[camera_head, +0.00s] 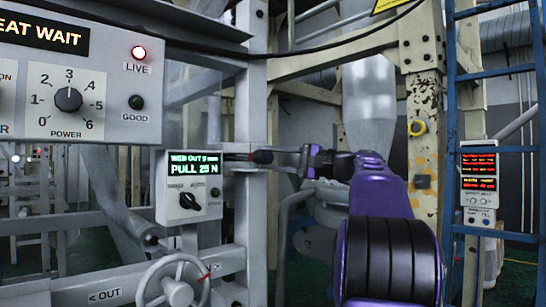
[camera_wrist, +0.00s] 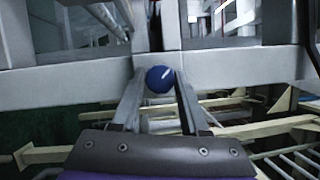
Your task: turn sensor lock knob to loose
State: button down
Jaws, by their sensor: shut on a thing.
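A round blue knob (camera_wrist: 160,79) with a short white mark sits in front of a grey beam in the wrist view. The white mark slants up to the right. My gripper (camera_wrist: 160,88) has one finger on each side of the knob, shut on it. In the head view my gripper (camera_head: 277,157) reaches left from my purple arm to a small dark knob (camera_head: 262,157) by the grey upright post. No lettering for loose or locked is readable near the knob.
A grey box (camera_head: 176,218) left of the post shows "PULL 25 N" and carries a black selector. Below it is a handwheel (camera_head: 173,284). A large control panel (camera_head: 118,75) is at upper left. A yellowish post (camera_head: 422,130) and blue ladder (camera_head: 452,140) stand at right.

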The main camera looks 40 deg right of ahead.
jog(key=shift+r, duration=0.1)
dwell(0.3)
jog(key=shift+c, duration=2.1)
grip_release()
jog(key=v, duration=1.7)
jog(key=shift+s+r, duration=0.2)
jog(key=shift+s, duration=0.05)
